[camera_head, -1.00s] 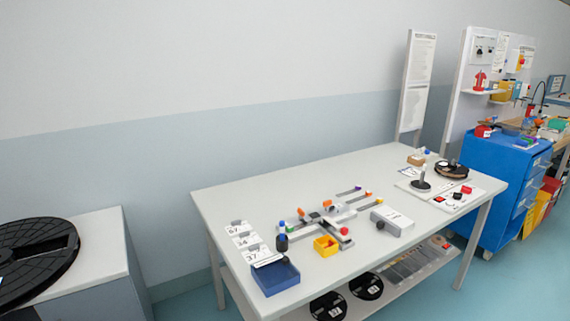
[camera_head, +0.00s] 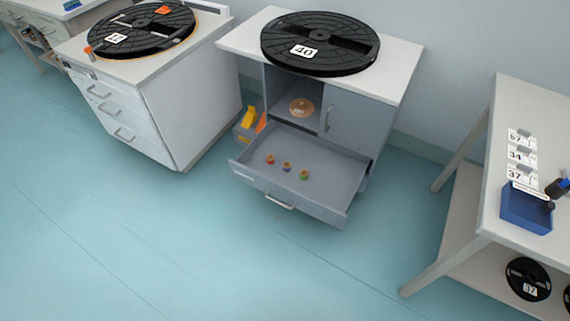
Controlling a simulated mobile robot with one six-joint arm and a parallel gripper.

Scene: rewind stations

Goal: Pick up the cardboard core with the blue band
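Three small cardboard cores stand apart in an open grey drawer (camera_head: 330,162) low in the middle cabinet. The middle core (camera_head: 287,166) looks to have a blue band. The core to its left (camera_head: 270,159) looks reddish, and the core to its right (camera_head: 304,175) looks green; the bands are very small in this view. My gripper is not in view.
A black reel marked 40 (camera_head: 320,45) lies on the cabinet top above the drawer. A tan roll (camera_head: 301,107) sits in the open compartment. A white drawer cabinet (camera_head: 150,110) stands left, and a white table (camera_head: 490,205) right. The floor in front is clear.

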